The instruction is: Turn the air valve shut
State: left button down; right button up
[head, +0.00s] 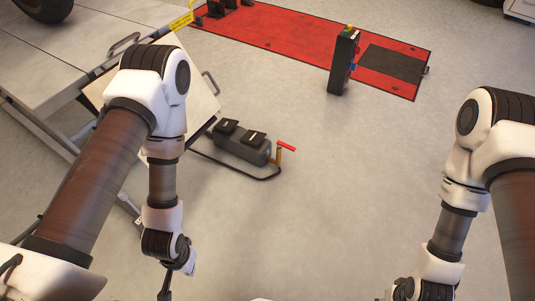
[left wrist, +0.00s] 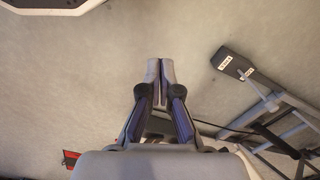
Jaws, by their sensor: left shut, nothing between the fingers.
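The air valve has a red lever (head: 286,146) on top of a brass-coloured body (head: 278,157), at the right end of a dark grey two-pedal foot unit (head: 238,148) on the floor in the head view. The lever points right, across the upright brass body. My left gripper shows in the left wrist view (left wrist: 160,70) with its fingertips together and nothing between them. In the head view it hangs at the bottom edge, left of and nearer than the valve, well apart from it. My right arm is at the right; its gripper is out of frame.
A motorcycle lift with a grey deck (head: 35,65) stands at the left. A black control post (head: 343,62) stands by a red lift platform (head: 280,35). The floor right of the valve is clear.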

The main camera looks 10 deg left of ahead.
aim_at(280, 144)
jog(key=i+j+z, duration=0.2)
jog(key=z, duration=0.15)
jog(key=i+j+z, duration=0.2)
jog(key=z, duration=0.2)
jog(key=i+j+z, duration=0.1)
jog(key=j+z, duration=0.25)
